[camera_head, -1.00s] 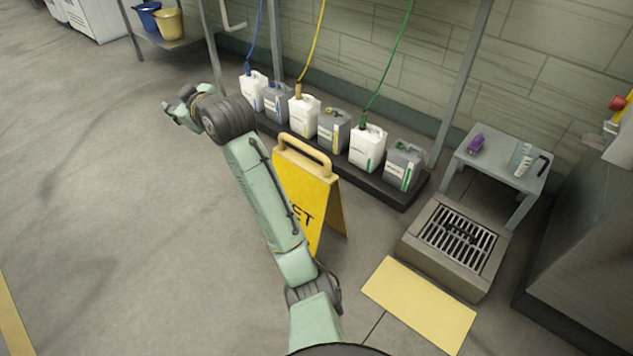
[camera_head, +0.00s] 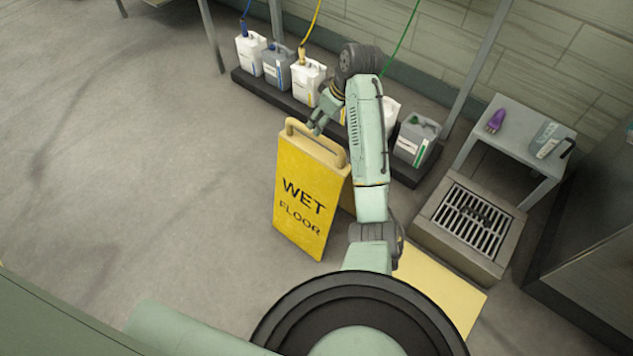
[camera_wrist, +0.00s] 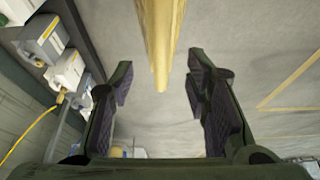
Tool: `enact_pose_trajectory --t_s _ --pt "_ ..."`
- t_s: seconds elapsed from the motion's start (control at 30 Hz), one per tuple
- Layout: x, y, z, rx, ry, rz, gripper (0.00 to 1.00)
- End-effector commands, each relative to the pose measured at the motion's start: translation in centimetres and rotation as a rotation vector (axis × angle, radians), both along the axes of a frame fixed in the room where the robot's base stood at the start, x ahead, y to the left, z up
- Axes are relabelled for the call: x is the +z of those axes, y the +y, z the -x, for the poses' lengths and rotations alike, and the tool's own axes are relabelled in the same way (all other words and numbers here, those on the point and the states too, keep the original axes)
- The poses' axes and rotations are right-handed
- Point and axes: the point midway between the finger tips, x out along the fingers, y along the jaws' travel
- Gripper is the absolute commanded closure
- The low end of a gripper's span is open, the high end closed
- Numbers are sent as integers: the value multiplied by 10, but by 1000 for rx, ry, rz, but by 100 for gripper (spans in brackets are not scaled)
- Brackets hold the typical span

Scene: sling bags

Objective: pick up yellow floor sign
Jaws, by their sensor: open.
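The yellow floor sign (camera_head: 302,205) stands upright on the grey floor in the head view, with "WET FLOOR" on its front and a pale yellow handle (camera_head: 316,145) along its top. My gripper (camera_head: 318,124) is at the handle, by its upper side; whether it touches is not clear. In the wrist view the two fingers of my gripper (camera_wrist: 160,88) are spread apart and nothing is clamped. A yellow bar of the sign (camera_wrist: 161,45) comes down from the top edge and ends between the fingertips.
Several jugs (camera_head: 307,82) stand on a low dark platform (camera_head: 285,97) behind the sign. A small grey table (camera_head: 530,145) and a floor drain (camera_head: 462,222) are to the right. A yellow floor mat (camera_head: 440,285) lies in front of the drain. The floor to the left is clear.

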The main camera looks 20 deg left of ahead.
Motion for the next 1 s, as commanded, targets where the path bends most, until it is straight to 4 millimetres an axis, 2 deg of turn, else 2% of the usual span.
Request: enact_pose_trajectory --t_s 0.1,0.37,0.6,0.73,0.93,1.0 --pt "-18 7 -2 1 2 1 57" --pt "-39 14 -4 -1 2 0 57" --pt "-73 23 -6 -1 2 0 57" --pt "-81 27 -8 0 -1 -1 57" --pt "-82 27 -8 0 -2 0 57" --pt "-82 27 -8 0 -3 -1 60"
